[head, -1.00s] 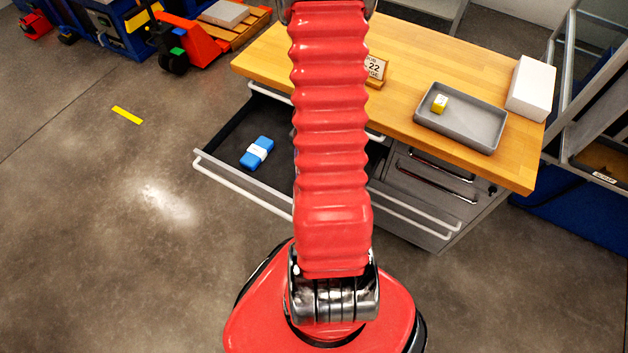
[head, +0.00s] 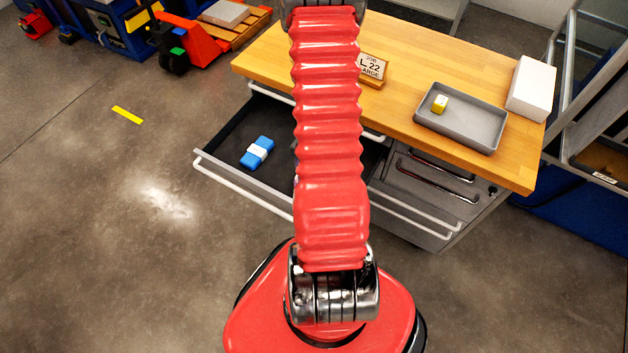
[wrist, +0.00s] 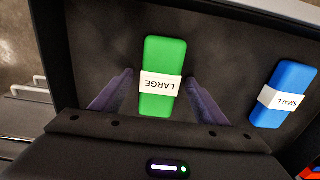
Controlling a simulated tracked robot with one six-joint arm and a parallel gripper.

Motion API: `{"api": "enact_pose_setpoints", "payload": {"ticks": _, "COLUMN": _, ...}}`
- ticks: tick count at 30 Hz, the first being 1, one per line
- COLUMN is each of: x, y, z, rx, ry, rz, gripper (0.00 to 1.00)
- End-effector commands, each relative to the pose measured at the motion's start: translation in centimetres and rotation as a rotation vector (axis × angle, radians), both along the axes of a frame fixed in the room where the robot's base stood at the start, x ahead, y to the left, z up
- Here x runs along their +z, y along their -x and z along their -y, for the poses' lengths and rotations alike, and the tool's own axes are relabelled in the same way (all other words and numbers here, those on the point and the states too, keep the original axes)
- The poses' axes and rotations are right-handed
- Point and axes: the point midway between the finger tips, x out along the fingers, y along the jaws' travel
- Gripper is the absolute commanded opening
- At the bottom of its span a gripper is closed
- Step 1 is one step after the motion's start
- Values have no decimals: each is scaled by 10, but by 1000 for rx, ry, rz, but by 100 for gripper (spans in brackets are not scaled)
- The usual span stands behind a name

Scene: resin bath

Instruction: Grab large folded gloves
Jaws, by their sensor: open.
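The large folded gloves (wrist: 162,56) are a green bundle with a white band marked LARGE, lying on the dark drawer floor in the wrist view. My gripper (wrist: 160,86) is open, with one finger on each side of the green bundle, apart from it. In the head view my arm hides the green bundle and the gripper. A blue bundle (wrist: 284,92) with a band marked SMALL lies to the right in the same drawer; it also shows in the head view (head: 264,143).
The open drawer (head: 215,165) juts out from under the wooden bench (head: 420,65). On the bench stand a sign reading JOB L-22 LARGE (head: 372,67), a grey tray (head: 475,132) with a small yellow block (head: 440,103), and a white box (head: 531,88). The floor left of the drawer is clear.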

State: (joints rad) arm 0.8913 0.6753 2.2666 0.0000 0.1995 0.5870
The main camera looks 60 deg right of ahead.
Motion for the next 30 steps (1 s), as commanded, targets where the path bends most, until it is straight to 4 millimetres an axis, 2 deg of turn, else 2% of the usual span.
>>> {"api": "enact_pose_setpoints", "payload": {"ticks": 12, "x": 0, "y": 0, "z": 0, "rx": 0, "ry": 0, "rz": 0, "gripper": 67}}
{"api": "enact_pose_setpoints", "payload": {"ticks": 30, "x": 0, "y": 0, "z": 0, "rx": 0, "ry": 0, "rz": 0, "gripper": 26}}
